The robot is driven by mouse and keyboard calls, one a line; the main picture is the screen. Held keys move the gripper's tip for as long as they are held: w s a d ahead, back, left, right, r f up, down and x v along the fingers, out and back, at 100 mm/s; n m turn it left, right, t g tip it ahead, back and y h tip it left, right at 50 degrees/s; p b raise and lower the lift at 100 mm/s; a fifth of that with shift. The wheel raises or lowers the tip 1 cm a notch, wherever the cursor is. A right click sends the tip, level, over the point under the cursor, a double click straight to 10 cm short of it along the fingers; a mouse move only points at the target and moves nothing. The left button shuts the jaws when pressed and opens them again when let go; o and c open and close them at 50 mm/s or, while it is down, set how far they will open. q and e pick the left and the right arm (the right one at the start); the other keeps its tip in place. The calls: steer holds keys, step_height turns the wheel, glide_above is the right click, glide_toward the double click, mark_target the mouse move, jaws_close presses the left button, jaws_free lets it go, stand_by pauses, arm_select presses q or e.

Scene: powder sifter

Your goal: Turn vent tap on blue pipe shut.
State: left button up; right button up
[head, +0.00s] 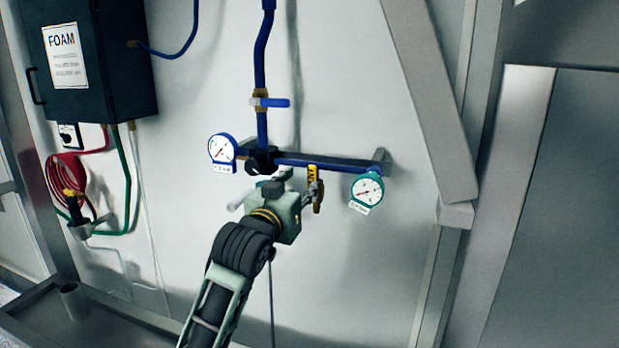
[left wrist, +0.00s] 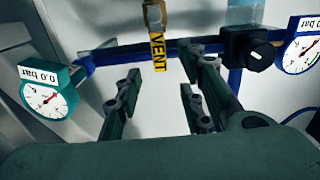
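The vent tap hangs under the horizontal blue pipe (head: 340,162), with a yellow VENT tag (head: 312,174) and a brass lower end (head: 318,205). In the left wrist view the yellow tag (left wrist: 158,52) and brass part (left wrist: 153,18) show beyond my fingers, between their lines. My left gripper (head: 310,190) is right at the tap in the head view and partly overlaps it. In the left wrist view my left gripper (left wrist: 164,75) is open, fingers well apart, with nothing between them. Contact with the tap cannot be made out. My right gripper is not in view.
A blue-rimmed gauge (head: 222,150) and a black knob (head: 262,160) sit left of the tap; a green-rimmed gauge (head: 367,190) hangs close on its right. A blue handle (head: 275,102) is on the vertical pipe above. A dark FOAM box (head: 120,70) is at upper left.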

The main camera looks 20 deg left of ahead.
mark_target(311, 177)
arm_select(q)
steer(key=w+p, duration=0.2)
steer(key=w, duration=0.4)
steer(key=shift+d+p, duration=0.15)
steer(key=shift+p, duration=0.2)
steer(key=shift+w+f, duration=0.1)
steer(key=shift+w, duration=0.55)
jaws_close()
